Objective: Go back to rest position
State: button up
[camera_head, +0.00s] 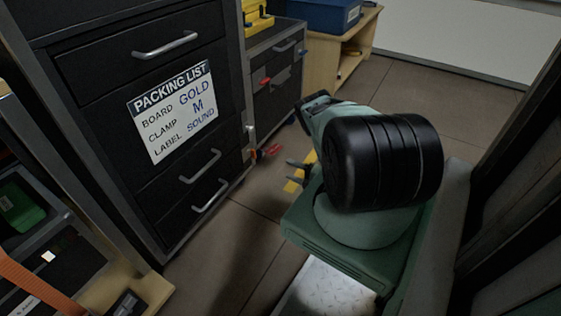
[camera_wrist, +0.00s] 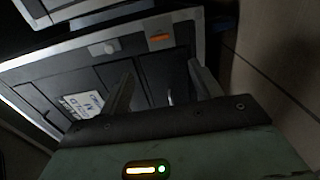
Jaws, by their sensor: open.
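My gripper (camera_head: 289,171) shows in the head view as two grey fingers poking out left from behind my green and black arm. It is in front of the dark drawer cabinet (camera_head: 110,100), to the right of its lower drawers, over the floor. In the wrist view my gripper (camera_wrist: 162,75) has its two fingers spread apart with nothing between them. Beyond the fingers is a dark cabinet face (camera_wrist: 145,65) with a grey frame, tilted in the picture. My arm hides part of the floor behind it.
A packing list sign (camera_head: 174,112) is on the drawer cabinet. Red-handled items (camera_head: 268,151) show by the cabinet's right edge. A wooden bench (camera_head: 338,55) with a blue box (camera_head: 318,14) stands at the back. Shelving (camera_head: 30,225) is at left. Floor (camera_head: 425,85) is open at the back right.

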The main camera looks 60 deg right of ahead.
jog(key=shift+s, duration=0.85)
jog(key=shift+s+d, duration=0.1)
